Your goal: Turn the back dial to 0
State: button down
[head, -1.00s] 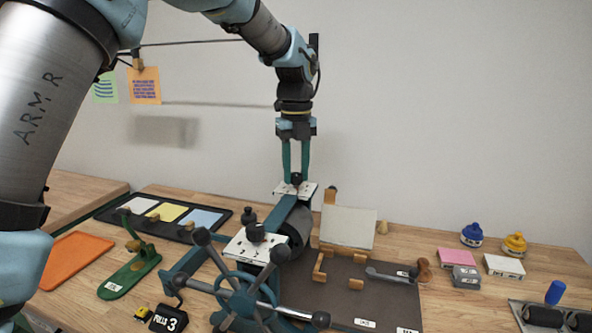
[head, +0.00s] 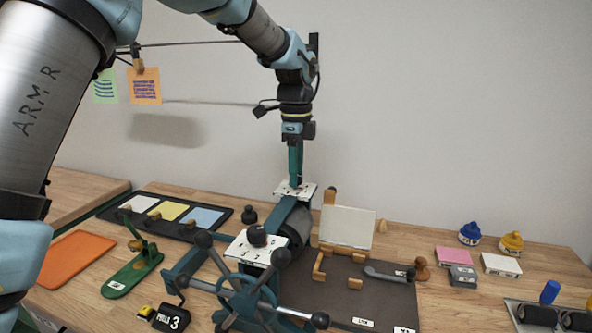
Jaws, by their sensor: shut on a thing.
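The back dial (head: 295,191) is a small dark knob on a white plate at the far end of the teal press in the head view. My gripper (head: 296,181) points straight down over it and is shut on the knob. The fingers appear edge-on and hide most of the knob. The plate's markings are too small to read, so I cannot tell the dial's setting. The front dial (head: 257,235), a black knob on a similar white plate (head: 243,251), stands nearer, clear of my gripper.
The press's spoked handwheel (head: 245,298) is in front. A black tray with coloured pads (head: 203,218) lies left, beside a green stapler-like tool (head: 134,272). A dark mat (head: 385,302) and an upright pale board (head: 347,226) are right of the press.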

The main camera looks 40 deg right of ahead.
jog(key=n, duration=0.4)
jog(key=shift+n, duration=0.3)
jog(key=n, duration=0.4)
jog(key=shift+n, duration=0.3)
jog(key=c, duration=0.5)
grip_release()
notch_tip(320, 180, up, 11)
jog(key=shift+f+b, duration=0.1)
jog(key=shift+b, duration=1.05)
